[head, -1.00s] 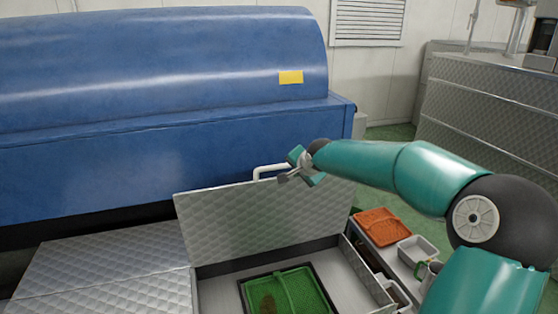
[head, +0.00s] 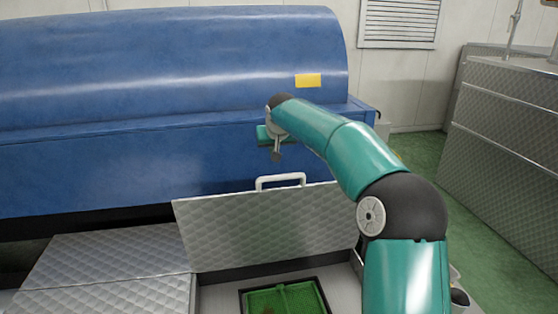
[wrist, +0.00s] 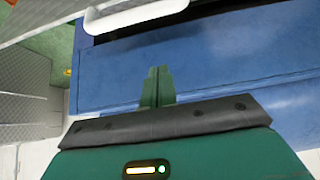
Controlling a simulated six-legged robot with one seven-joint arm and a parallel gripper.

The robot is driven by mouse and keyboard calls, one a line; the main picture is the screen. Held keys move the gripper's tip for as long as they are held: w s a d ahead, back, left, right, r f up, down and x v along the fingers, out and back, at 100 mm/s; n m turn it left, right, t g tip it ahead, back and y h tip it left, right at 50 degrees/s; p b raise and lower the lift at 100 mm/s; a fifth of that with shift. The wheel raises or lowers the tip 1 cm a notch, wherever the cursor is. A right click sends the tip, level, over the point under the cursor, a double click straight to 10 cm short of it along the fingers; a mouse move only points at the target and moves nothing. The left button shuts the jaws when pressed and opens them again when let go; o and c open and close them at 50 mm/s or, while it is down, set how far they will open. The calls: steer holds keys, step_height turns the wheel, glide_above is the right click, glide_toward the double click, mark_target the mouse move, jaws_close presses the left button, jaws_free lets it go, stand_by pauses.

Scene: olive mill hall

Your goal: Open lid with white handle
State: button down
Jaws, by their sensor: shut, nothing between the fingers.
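The metal lid (head: 255,232) with quilted plating stands raised, tilted back toward the blue machine. Its white handle (head: 281,179) sits on the lid's top edge, and it also shows at the top of the wrist view (wrist: 135,15). My gripper (head: 276,154) is above and slightly left of the handle, apart from it, in front of the blue machine. In the wrist view the fingers (wrist: 157,86) are together with nothing between them. Below the lid is an open compartment with a green tray (head: 285,299) inside.
The large blue machine (head: 160,160) with a yellow label fills the back, close behind the lid and gripper. A quilted metal cover (head: 105,262) lies flat at left. A metal cabinet (head: 500,150) stands at right, with green floor between.

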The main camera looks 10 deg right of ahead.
steer(key=shift+w+a+f, duration=0.25)
steer(key=shift+f, duration=0.15)
steer(key=shift+w+a+f, duration=0.1)
steer(key=shift+w+f, duration=0.15)
steer(key=shift+f, duration=1.05)
steer(key=shift+w+f, duration=0.2)
steer(key=shift+f, duration=1.1)
steer(key=shift+w+a+f, duration=0.1)
steer(key=shift+w+f, duration=0.15)
steer(key=shift+f, duration=1.05)
steer(key=shift+s, duration=0.1)
